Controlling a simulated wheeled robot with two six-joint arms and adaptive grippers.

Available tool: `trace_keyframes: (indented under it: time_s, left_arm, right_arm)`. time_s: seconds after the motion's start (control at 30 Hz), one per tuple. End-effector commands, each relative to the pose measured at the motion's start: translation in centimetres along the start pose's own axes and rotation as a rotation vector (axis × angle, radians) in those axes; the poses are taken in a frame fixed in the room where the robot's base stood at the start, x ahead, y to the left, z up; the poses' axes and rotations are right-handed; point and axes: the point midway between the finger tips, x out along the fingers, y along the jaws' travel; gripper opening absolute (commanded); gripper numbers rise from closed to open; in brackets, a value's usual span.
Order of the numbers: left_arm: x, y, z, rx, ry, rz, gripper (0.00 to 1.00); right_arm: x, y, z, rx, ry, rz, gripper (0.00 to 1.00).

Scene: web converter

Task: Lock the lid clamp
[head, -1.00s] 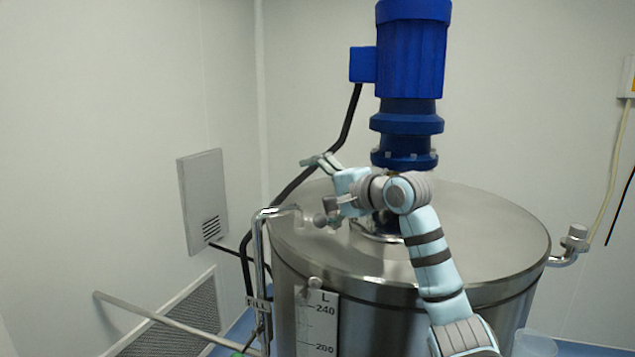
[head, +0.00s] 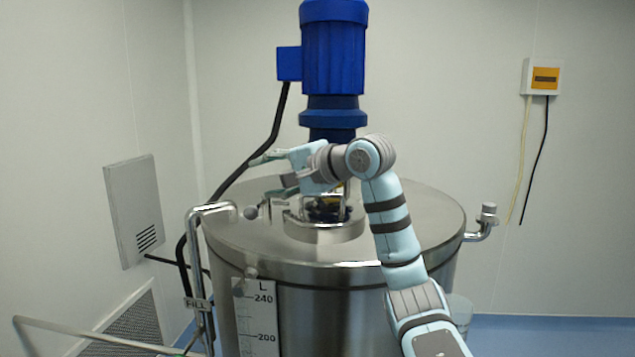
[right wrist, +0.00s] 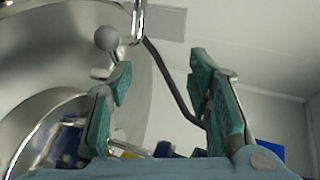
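A steel tank lid (head: 410,215) has a grey ball knob (head: 250,212) on a short handle at its left side, apparently part of the lid clamp. The knob also shows in the right wrist view (right wrist: 107,38), beyond the left finger's tip and outside the gap. My right gripper (head: 270,170) is open and empty, above and right of the knob in the head view. In the right wrist view its teal-padded fingers (right wrist: 158,85) stand wide apart. I cannot tell whether the clamp is locked. My left gripper is out of view.
A blue motor (head: 333,50) stands over the lid's middle, behind my right arm. A bent steel pipe (head: 192,245) rises beside the tank's left. A pipe fitting (head: 486,215) sticks out right.

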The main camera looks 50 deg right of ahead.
Motion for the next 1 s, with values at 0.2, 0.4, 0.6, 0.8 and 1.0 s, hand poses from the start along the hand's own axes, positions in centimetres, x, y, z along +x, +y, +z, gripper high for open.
trace_keyframes:
  time_s: [0.2,0.4,0.6,0.8,1.0]
  left_arm:
    - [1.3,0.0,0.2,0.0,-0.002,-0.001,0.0]
    - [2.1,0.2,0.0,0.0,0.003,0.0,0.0]
    - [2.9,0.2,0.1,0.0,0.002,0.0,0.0]
    - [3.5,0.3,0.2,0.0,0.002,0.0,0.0]
    - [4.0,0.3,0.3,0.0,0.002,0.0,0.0]
  right_arm:
    - [-2.1,0.6,-0.2,0.001,0.001,0.002,0.46]
    - [-4.1,0.9,-0.5,0.001,0.0,0.004,0.46]
    - [-6.2,1.2,-0.6,0.002,0.0,0.005,0.46]
    - [-8.2,1.5,-0.8,0.002,0.0,0.005,0.46]
    - [-10.2,1.7,-1.1,0.002,0.001,0.006,0.46]
